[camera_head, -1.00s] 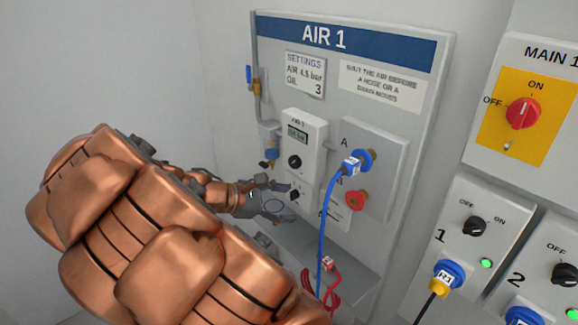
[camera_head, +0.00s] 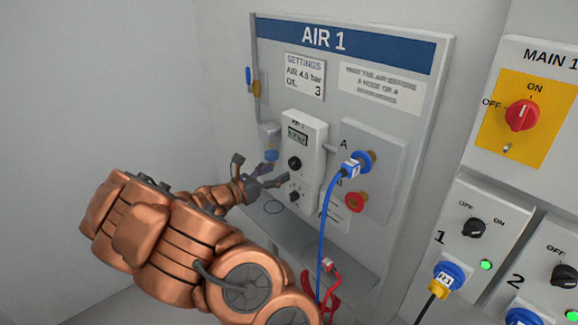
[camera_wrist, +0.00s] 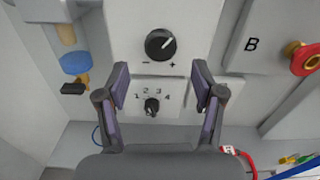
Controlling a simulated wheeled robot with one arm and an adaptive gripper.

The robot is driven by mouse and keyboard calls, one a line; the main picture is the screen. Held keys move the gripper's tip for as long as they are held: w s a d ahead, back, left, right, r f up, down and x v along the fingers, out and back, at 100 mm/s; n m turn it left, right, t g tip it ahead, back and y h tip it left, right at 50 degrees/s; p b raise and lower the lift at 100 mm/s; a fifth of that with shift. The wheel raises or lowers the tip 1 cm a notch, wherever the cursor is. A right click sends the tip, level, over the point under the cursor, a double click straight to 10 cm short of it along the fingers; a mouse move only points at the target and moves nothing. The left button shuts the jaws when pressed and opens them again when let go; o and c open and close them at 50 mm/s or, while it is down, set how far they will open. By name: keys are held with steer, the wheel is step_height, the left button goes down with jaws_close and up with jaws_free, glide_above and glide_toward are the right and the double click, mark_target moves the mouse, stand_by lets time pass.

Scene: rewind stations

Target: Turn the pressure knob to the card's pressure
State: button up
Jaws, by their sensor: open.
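The pressure knob (camera_head: 295,163) is a round black knob with a white pointer line, below a small display (camera_head: 298,136) on the white AIR 1 regulator box. In the wrist view the knob (camera_wrist: 160,44) has − and + marks, and its line points to the upper right. The settings card (camera_head: 304,76) reads AIR 4.5 bar, OIL 3. The display's digits are too small to read surely. My gripper (camera_head: 262,172) is open and empty in front of the box; in the wrist view its fingers (camera_wrist: 160,92) are spread below the knob, apart from it.
A smaller knob numbered 1 to 4 (camera_wrist: 152,106) sits below the pressure knob. To the right are a blue hose (camera_head: 328,225) on port A and a red port (camera_head: 355,201). A grey shelf (camera_head: 345,262) lies below. A filter bowl (camera_wrist: 76,62) hangs at left.

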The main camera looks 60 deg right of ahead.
mark_target(292, 165)
steer(key=shift+p+x, duration=0.5)
steer(key=shift+x, duration=2.2)
steer(key=shift+s, duration=0.1)
steer(key=c, duration=1.1)
steer(key=shift+r+n+p, duration=0.3)
steer(key=shift+n+p, duration=0.3)
steer(key=shift+p, duration=0.55)
steer(key=shift+c, duration=0.2)
steer(key=n+p, duration=0.2)
steer(key=shift+f+p, duration=0.2)
steer(key=shift+p, duration=0.1)
steer(key=shift+n, duration=0.3)
